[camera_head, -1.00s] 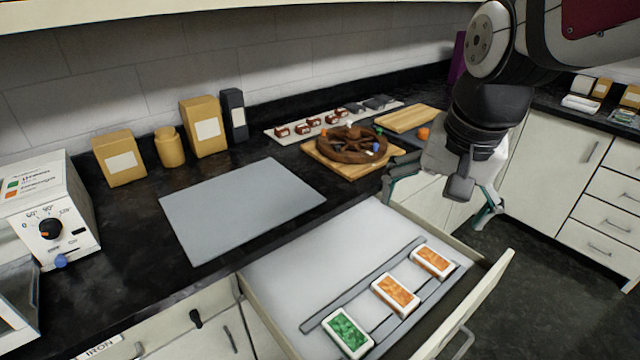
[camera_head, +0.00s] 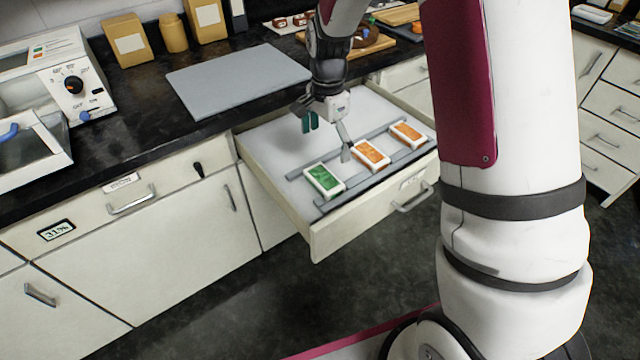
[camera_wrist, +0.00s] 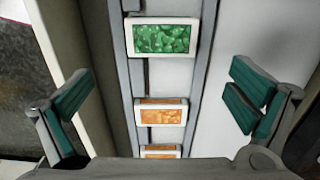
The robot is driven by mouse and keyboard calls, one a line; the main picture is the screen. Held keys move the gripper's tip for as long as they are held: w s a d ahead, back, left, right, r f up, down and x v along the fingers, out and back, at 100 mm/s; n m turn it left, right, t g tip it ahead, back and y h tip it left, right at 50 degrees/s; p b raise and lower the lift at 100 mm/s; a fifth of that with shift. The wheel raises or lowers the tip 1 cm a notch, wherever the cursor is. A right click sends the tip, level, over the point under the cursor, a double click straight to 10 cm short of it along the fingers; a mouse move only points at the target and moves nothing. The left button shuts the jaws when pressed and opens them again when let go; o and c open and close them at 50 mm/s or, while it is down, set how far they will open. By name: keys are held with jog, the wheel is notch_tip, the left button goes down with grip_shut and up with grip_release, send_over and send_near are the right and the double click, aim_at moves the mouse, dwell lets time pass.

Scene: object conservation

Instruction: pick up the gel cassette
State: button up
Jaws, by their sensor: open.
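Three white-framed cassettes lie in a row in the open drawer (camera_head: 262,142). One has a green filling (camera_head: 324,180) and is nearest the drawer's front left corner. The other two have orange fillings, a middle one (camera_head: 371,154) and a far one (camera_head: 407,134). My gripper (camera_head: 328,138) is open and empty, pointing down over the drawer above the row. In the wrist view, the green cassette (camera_wrist: 163,39) is at the top, beyond the fingertips. The middle orange cassette (camera_wrist: 161,113) lies between the fingers, and the far one (camera_wrist: 160,153) is partly hidden by my gripper's body.
Grey rails (camera_head: 300,174) run along the cassette row. The drawer's front panel (camera_head: 365,213) stands close beside it. A grey mat (camera_head: 238,80) lies on the black counter behind. A wooden board with a brown wheel-like rack (camera_head: 368,38) is farther back.

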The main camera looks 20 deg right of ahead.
send_over(324, 177)
jog(key=f, duration=0.7)
jog(key=shift+s+d, duration=0.15)
jog(key=shift+d, duration=0.1)
jog(key=f, duration=0.4)
jog(key=shift+a+f, duration=0.25)
jog(key=shift+f, duration=0.15)
jog(key=c, duration=1)
